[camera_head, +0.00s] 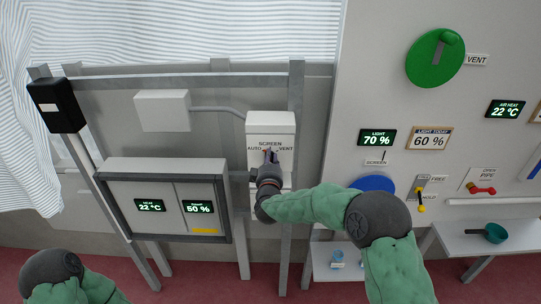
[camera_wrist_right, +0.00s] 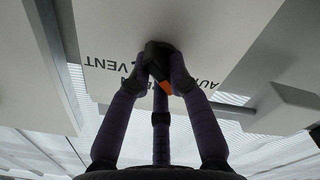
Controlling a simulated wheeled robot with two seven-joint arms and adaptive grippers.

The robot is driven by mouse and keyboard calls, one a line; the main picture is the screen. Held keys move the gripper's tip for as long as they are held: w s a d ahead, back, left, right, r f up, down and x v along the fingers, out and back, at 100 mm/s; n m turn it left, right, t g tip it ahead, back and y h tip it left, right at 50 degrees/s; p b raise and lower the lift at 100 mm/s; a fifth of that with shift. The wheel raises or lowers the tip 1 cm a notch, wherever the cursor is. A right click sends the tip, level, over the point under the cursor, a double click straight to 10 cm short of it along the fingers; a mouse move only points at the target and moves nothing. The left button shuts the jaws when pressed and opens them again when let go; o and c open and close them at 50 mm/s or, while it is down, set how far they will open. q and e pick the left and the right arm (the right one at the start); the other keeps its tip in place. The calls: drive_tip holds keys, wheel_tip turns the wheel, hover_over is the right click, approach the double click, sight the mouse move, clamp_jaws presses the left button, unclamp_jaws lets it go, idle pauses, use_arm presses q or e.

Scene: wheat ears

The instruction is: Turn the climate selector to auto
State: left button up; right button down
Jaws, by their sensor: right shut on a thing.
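The climate selector is a small dark knob (camera_wrist_right: 158,50) on the white box marked SCREEN (camera_head: 283,122), with AUTO on its left and VENT on its right in the head view. My right gripper (camera_head: 270,160) is shut on the knob. In the right wrist view, fingers of my right gripper (camera_wrist_right: 160,68) close around it, and the lettering is upside down. An orange mark (camera_wrist_right: 166,88) on the knob shows between the fingers, slightly to the AUTO side. The fingers hide part of the knob and lettering. My left gripper is out of view.
A display cabinet (camera_head: 160,166) stands left of the selector box, with a conduit box (camera_head: 162,110) above. To the right, the wall holds a green disc (camera_head: 434,60), a yellow-handled lever (camera_head: 420,196) and a red handle (camera_head: 482,190). A white table (camera_head: 520,240) is at lower right.

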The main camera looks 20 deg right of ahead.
drive_tip(key=shift+a+f+n+p, duration=0.1)
drive_tip(key=shift+n+p, duration=0.35)
drive_tip(key=shift+n, duration=0.75)
drive_tip(key=c, duration=1.1)
unclamp_jaws()
drive_tip(key=shift+c, duration=0.2)
drive_tip(key=v, duration=1.2)
